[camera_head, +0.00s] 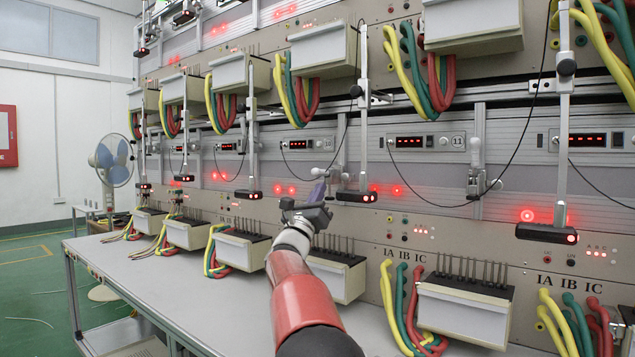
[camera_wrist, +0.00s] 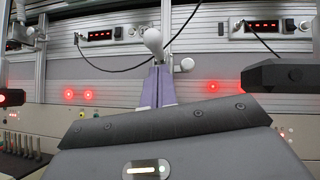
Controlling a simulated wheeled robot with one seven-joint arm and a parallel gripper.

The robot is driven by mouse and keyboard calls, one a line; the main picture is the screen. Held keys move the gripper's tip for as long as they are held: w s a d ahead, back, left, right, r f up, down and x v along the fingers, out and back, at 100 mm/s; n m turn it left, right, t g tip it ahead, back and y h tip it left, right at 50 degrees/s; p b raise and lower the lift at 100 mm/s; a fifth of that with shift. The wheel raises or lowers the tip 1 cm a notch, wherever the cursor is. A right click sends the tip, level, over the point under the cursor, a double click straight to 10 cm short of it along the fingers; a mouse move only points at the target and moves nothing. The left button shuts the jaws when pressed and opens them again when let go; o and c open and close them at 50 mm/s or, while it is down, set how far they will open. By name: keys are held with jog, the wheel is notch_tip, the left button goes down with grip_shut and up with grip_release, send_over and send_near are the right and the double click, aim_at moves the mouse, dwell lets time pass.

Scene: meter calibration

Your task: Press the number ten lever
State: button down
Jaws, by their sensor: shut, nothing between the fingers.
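My gripper (camera_head: 317,192) reaches up to the meter rack near its middle, below the meter panel labelled 10 (camera_head: 310,144). Its two purple fingers (camera_wrist: 158,86) are shut together with nothing between them and point at the rack. In the wrist view, a pale rounded lever knob (camera_wrist: 153,40) stands just beyond and above the fingertips, to the right of the left red display (camera_wrist: 100,35). The fingers overlap the lever's lower part, and I cannot tell whether they touch it.
The lever by panel 11 (camera_head: 476,172) stands to the right. A black scanner bar (camera_head: 356,196) sits close to the right of my gripper, and another (camera_head: 248,194) is to the left. Thin black cables loop across the rack. The grey bench (camera_head: 200,290) is clear in front.

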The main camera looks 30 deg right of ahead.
jog(key=shift+w+r, duration=0.2)
jog(key=shift+r, duration=0.45)
